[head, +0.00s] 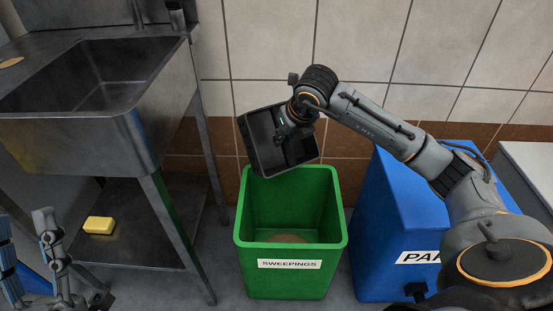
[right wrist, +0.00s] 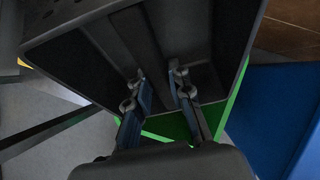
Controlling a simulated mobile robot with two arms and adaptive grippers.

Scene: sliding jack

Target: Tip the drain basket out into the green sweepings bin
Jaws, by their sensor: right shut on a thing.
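The dark grey drain basket (head: 262,150) hangs tilted above the green sweepings bin (head: 290,287), apart from its rim. Its open side faces the camera, and I see no contents in its dark inside. My right gripper (head: 288,130) is shut on the basket's middle bar; in the right wrist view the bar (right wrist: 140,45) runs up from between the fingers. A brownish heap (head: 287,239) lies on the bin's floor. My left gripper (head: 32,262) is at the lower left, fingers apart and empty, partly cut off by the frame.
A steel sink (head: 85,85) on legs stands at the left, with a yellow sponge (head: 99,225) on its lower shelf. A blue bin (head: 385,230) with a partly hidden label stands close right of the green bin. A tiled wall (head: 270,45) is behind.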

